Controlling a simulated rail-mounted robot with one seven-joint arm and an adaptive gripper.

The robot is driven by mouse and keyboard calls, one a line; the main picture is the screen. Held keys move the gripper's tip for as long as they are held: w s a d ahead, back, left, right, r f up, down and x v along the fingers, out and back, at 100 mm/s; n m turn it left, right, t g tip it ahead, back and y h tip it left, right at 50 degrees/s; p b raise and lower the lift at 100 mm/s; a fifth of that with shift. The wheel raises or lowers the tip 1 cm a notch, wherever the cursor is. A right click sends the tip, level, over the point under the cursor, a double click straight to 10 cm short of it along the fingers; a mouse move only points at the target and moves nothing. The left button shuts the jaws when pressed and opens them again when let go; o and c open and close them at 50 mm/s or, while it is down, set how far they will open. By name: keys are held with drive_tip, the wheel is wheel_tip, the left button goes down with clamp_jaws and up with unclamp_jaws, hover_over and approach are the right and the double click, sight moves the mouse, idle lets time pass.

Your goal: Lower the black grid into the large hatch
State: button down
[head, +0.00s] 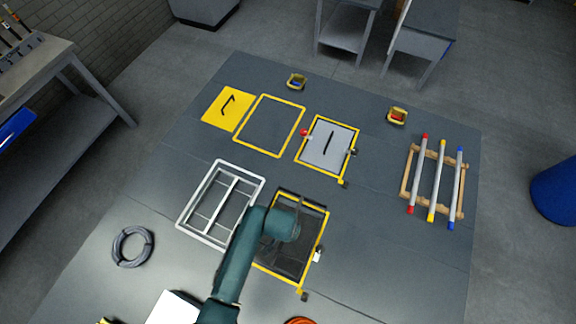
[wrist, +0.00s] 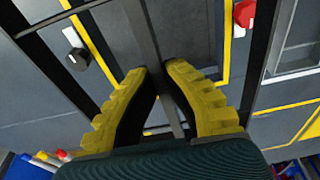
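My gripper (wrist: 165,72) has its two yellow fingers closed around the middle bar of the black grid (wrist: 147,22) in the wrist view. The grid's dark side bars run down both sides of that view. In the head view the black grid (head: 302,196) is over the large hatch, partly hidden by my arm. The large hatch (head: 322,238) has a yellow rim and a dark opening. Parts of a yellow outline show beneath the grid in the wrist view. The grid looks above the hatch, but its exact height and alignment are hard to tell.
A white latch (head: 317,256) and a dark knob (head: 304,296) are at the hatch's right side. A white-grey frame (head: 183,217) lies left of it. A smaller yellow-rimmed hatch with a grey cover (head: 318,150) is behind. A rack with coloured tubes (head: 437,180) is at right.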

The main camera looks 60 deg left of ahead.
drive_tip(key=shift+r, duration=0.25)
wheel_tip(320, 180, down, 9)
drive_tip(key=b, duration=0.6)
drive_tip(key=shift+w+f, duration=0.1)
idle(0.5)
wheel_tip(320, 180, down, 3)
drive_tip(key=shift+f+b, duration=0.2)
drive_tip(key=shift+b, duration=1)
